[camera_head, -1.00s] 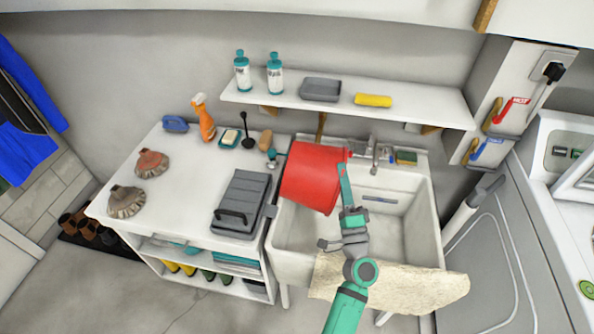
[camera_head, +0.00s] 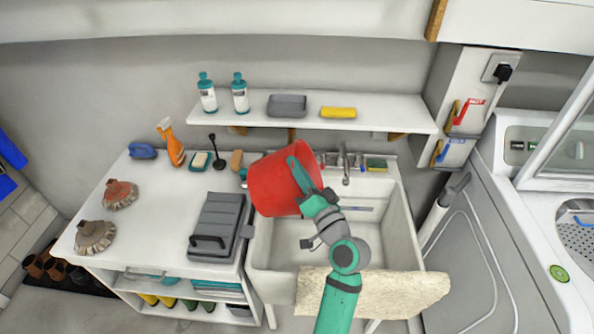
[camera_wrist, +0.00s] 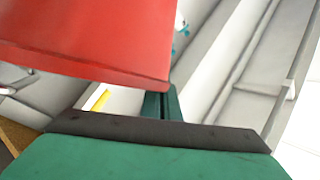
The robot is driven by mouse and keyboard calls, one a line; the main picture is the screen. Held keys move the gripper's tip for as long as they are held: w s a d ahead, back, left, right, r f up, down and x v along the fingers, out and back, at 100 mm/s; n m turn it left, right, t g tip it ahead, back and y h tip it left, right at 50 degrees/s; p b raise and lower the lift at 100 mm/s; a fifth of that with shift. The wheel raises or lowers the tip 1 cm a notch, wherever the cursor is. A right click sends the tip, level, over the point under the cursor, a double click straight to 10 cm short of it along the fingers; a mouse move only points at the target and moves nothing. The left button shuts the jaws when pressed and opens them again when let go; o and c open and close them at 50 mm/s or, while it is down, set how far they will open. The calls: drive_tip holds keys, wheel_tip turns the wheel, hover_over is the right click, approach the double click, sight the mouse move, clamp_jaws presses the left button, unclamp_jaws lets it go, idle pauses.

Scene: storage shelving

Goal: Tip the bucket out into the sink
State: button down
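The red bucket (camera_head: 272,187) is in the air over the left part of the white sink (camera_head: 408,230). It is tilted well over on its side, with its rim end toward the right.
A faucet (camera_head: 345,163) stands behind the sink, right of the bucket. A beige cloth (camera_head: 400,295) hangs over the sink's front edge. A grey case (camera_head: 217,222) lies on the counter to the left. A shelf (camera_head: 380,118) with bottles runs above. The sink's right side is clear.

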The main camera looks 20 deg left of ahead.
drive_tip(key=n, duration=0.1)
drive_tip(key=a+r+n+g, duration=0.1)
drive_tip(key=n+h, duration=0.1)
drive_tip(key=shift+s+a+r+g, duration=0.2)
drive_tip(key=shift+s+a+g, duration=0.05)
drive_tip(key=shift+g, duration=0.15)
drive_tip(key=n, duration=0.1)
drive_tip(key=a+n+h, duration=0.1)
drive_tip(key=a+r+n+g, duration=0.1)
drive_tip(key=shift+s+h, duration=0.3)
drive_tip(key=n+h, duration=0.1)
drive_tip(key=n, duration=0.1)
drive_tip(key=a+n+h, duration=0.1)
drive_tip(key=n+h, duration=0.1)
drive_tip(key=shift+s+g, duration=0.1)
drive_tip(key=shift+g, duration=0.3)
drive_tip(key=shift+h, duration=0.3)
